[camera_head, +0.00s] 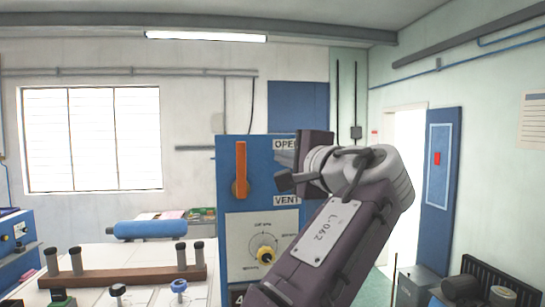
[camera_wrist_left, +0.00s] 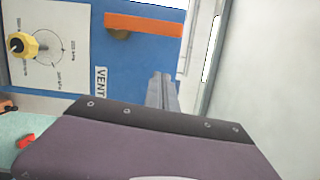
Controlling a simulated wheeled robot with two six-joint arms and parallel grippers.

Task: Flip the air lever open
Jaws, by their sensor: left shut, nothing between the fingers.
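The air lever (camera_head: 241,168) is an orange bar on a blue panel (camera_head: 228,215). It stands upright, its round pivot at the lower end, left of the OPEN and VENT labels. In the left wrist view the lever (camera_wrist_left: 150,25) lies sideways across the top. My left gripper (camera_head: 282,172) is shut and empty, to the right of the lever, in front of the panel's right side, with a gap between them. Its closed fingertips show in the left wrist view (camera_wrist_left: 162,88), also apart from the lever. My right gripper is in neither view.
A yellow knob (camera_head: 266,254) on a white dial sits below the lever. My left arm hides the panel's lower right. A white table (camera_head: 90,262) to the left holds a wooden rack (camera_head: 125,277) and a blue cylinder (camera_head: 150,229). A blue door (camera_head: 440,165) stands at right.

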